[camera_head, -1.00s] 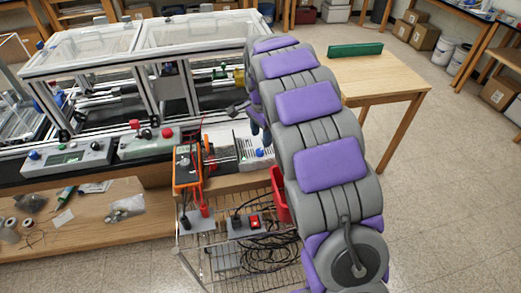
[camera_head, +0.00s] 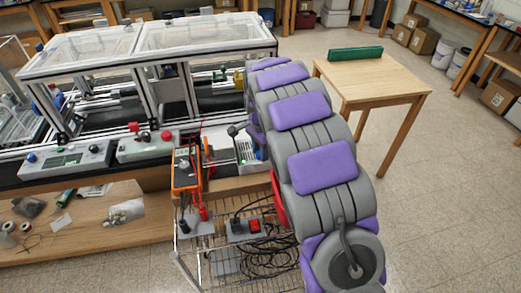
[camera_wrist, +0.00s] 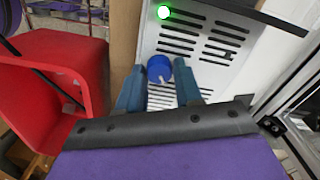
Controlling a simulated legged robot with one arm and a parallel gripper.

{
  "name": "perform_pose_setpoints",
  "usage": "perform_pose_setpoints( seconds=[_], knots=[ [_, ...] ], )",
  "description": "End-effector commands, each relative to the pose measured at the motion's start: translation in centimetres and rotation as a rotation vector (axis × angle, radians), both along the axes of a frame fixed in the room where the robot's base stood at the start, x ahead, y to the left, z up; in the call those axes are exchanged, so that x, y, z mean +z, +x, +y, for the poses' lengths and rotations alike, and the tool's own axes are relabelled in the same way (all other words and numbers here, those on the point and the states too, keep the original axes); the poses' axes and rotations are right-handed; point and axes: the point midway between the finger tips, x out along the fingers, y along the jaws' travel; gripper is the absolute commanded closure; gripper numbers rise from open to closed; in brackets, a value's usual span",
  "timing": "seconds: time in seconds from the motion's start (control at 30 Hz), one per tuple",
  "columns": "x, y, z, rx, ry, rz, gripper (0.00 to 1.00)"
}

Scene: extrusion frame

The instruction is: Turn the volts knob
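A round blue knob (camera_wrist: 159,68) sits on the white slotted face of a power supply (camera_wrist: 205,45), and a lit green lamp (camera_wrist: 163,12) shines near it. No lettering is readable, so I cannot tell from a label that this is the volts knob. My gripper (camera_wrist: 158,66) is open, with one blue-grey finger on each side of the knob. Gaps show between the fingers and the knob, and how deep the fingertips reach is unclear. In the head view the power supply (camera_head: 244,148) is partly covered by my arm.
A red bin (camera_wrist: 60,80) stands close on the left in the wrist view. An orange multimeter (camera_head: 186,170) with red leads is left of the power supply. A wire cart (camera_head: 225,265) with cables stands below. A wooden table (camera_head: 385,80) is at the right.

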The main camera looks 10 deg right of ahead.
Motion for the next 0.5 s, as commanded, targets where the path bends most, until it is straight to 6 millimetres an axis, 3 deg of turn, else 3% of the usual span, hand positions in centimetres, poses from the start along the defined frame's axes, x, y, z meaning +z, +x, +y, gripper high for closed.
perform_pose_setpoints(
  seconds=[0.33,0.5],
  knots=[
    [0.00,0.02,0.06,0.000,0.001,0.000,0.99],
    [0.01,0.03,0.09,0.001,0.001,-0.001,1.00]
  ],
)
